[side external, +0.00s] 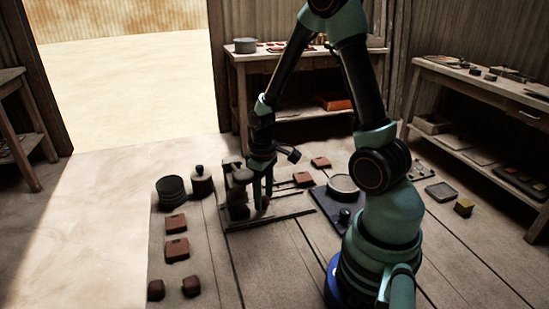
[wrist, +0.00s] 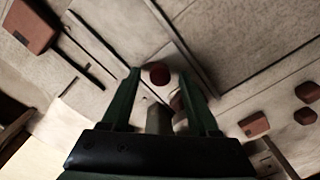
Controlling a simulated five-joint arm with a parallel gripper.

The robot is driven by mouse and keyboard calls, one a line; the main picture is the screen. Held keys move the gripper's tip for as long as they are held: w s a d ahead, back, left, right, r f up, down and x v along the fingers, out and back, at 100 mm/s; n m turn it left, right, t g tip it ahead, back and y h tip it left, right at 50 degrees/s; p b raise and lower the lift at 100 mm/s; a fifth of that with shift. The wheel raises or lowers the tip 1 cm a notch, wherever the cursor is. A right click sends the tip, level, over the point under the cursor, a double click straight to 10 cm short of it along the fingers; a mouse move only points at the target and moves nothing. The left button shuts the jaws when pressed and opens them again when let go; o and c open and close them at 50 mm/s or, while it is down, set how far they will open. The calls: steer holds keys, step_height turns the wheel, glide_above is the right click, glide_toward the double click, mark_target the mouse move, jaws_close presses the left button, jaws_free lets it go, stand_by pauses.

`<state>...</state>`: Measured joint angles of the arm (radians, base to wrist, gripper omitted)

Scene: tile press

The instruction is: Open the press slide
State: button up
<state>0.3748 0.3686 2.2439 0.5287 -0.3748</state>
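The tile press (side external: 239,176) stands on the plank floor near the middle of the side external view, on a flat base with long rails (side external: 285,215). My gripper (side external: 262,203) points down right beside the press, over the rails, and hides part of it. In the wrist view my gripper (wrist: 161,76) has its two fingers apart. A round dark red knob (wrist: 158,73) shows between the fingertips, with a grey post (wrist: 158,119) below it in the picture. I cannot tell whether the fingers touch the knob. How far the slide is open is not clear.
Red-brown tiles (side external: 175,223) lie left of the press, near dark round pots (side external: 171,192). Another tile (side external: 320,163) lies behind it. A dark board with a round disc (side external: 343,186) is close on the right. Shelved benches (side external: 480,85) stand farther back.

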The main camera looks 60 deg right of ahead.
jaws_close()
stand_by(1.3)
